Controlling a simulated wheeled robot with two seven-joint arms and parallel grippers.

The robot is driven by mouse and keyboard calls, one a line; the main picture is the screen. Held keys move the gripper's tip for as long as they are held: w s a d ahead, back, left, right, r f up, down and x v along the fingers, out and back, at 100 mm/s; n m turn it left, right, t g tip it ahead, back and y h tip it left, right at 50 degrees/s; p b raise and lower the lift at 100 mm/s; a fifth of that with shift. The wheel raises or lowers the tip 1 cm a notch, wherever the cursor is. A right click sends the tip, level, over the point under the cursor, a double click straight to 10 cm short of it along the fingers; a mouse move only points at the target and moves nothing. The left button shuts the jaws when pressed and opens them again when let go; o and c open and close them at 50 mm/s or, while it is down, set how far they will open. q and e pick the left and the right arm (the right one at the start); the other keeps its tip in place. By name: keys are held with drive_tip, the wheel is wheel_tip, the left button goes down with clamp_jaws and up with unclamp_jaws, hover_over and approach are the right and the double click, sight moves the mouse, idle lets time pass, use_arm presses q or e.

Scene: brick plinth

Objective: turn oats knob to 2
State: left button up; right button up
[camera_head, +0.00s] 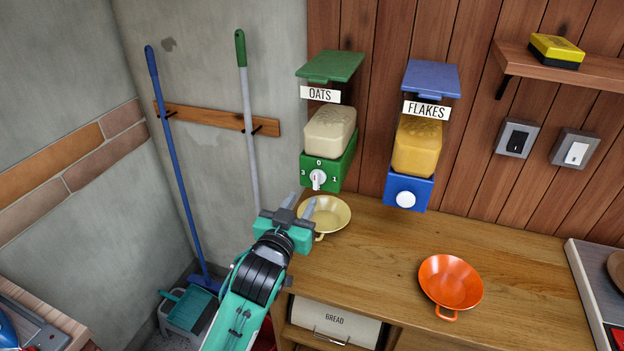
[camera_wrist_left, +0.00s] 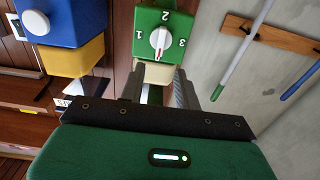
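The green OATS dispenser (camera_head: 340,168) hangs on the wood wall, with a clear hopper of pale oats (camera_head: 331,128). Its white knob (camera_head: 318,179) has a red mark that appears to point at 0, with 3 at left and 1 at right. My right gripper is not in view.
A cream bowl (camera_head: 331,222) stands under the OATS dispenser, close beside my left gripper. The blue FLAKES dispenser (camera_head: 417,188) hangs to the right. An orange bowl (camera_head: 450,282) stands on the wooden counter (camera_head: 375,260). A blue broom (camera_head: 178,165) and a green-tipped pole (camera_head: 248,125) lean at left.

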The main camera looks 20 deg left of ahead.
sight(315, 179)
use_arm(q)
drive_tip(key=w+p, duration=0.1)
drive_tip(key=w, duration=0.7)
drive_tip(key=shift+w+d+p, duration=0.1)
drive_tip(key=shift+d+p, duration=0.05)
drive_tip(key=shift+p, duration=0.15)
clamp_jaws()
